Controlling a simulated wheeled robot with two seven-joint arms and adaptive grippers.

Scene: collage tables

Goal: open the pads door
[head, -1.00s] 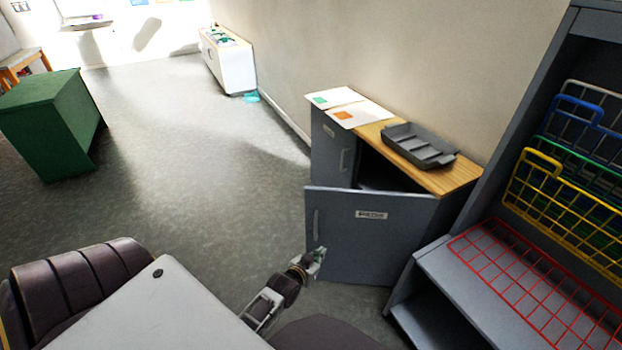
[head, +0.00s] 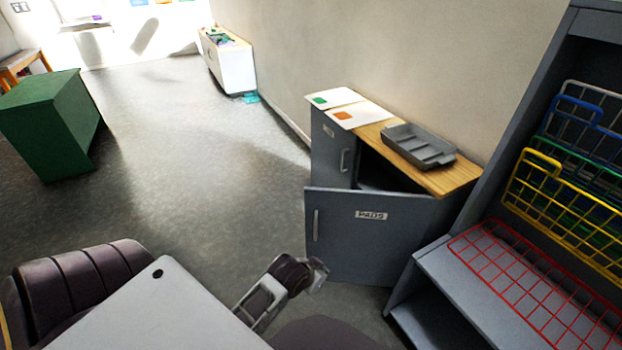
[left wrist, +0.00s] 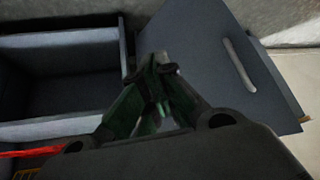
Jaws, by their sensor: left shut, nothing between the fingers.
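The grey PADS door (head: 365,245) stands swung wide open from its cabinet, with its labelled face toward me. Its pale bar handle (head: 316,226) is upright near the door's left edge. My left gripper (head: 320,273) is in front of the door's lower left part, below the handle and apart from it. In the left wrist view the shut, empty fingers (left wrist: 161,72) point toward the door panel (left wrist: 205,55), and the handle (left wrist: 239,64) lies to their right. Whether the fingertips touch the panel I cannot tell. My right gripper is not in view.
The cabinet's wooden top (head: 450,180) holds a grey divided tray (head: 418,146) and papers. A second door (head: 330,150) beside it is closed. A grey rack (head: 445,262) with coloured wire grids stands close at right. Open floor (head: 210,170) lies to the left.

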